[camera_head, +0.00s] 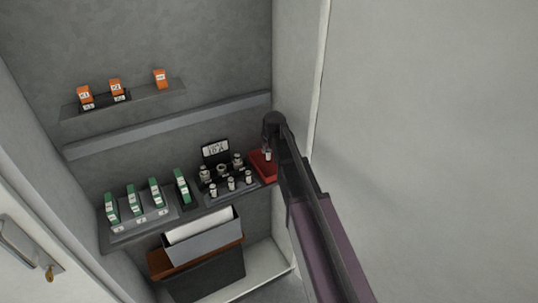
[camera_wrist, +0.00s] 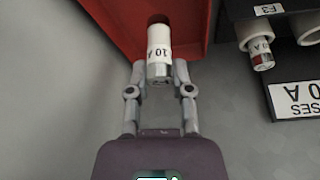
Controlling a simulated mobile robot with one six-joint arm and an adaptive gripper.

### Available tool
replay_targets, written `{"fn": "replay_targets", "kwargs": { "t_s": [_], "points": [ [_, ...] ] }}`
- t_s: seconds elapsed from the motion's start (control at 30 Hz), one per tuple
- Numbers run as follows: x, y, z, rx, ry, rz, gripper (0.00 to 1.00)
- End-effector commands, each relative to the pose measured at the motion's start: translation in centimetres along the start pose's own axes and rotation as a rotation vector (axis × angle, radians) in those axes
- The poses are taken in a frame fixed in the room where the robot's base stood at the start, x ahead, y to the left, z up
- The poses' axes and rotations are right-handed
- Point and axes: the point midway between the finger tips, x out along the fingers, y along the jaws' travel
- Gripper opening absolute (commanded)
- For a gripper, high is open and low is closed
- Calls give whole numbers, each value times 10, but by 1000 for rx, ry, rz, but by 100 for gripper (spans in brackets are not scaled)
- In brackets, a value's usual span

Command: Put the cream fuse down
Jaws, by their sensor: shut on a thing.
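The cream fuse (camera_wrist: 159,50), marked "10 A", is between the fingertips of my gripper (camera_wrist: 160,76) in the wrist view. In the head view the red tray (camera_head: 259,169) sits at the right end of the lower shelf. The fuse shows small there (camera_head: 268,156), at the tray, below the dark end of my arm. My arm hides part of the tray.
A fuse holder block (camera_head: 222,182) with several fuses and a "10 A" sign (camera_head: 215,149) stands just left of the tray. Green modules (camera_head: 133,201) stand further left. Orange modules (camera_head: 115,87) are on the upper shelf (camera_head: 142,102). The cabinet's right wall is close to my arm.

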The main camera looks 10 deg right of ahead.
Motion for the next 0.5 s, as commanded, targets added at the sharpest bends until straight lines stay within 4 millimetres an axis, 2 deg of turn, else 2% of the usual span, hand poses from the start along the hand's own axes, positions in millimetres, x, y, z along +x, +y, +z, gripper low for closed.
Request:
{"fn": "replay_targets", "kwargs": {
  "t_s": [0.37, 0.5],
  "points": [
    [1, 1, -2, 1, 0, 0, 0],
    [4, 4, -8, 1, 0, 1, 0]
  ]
}}
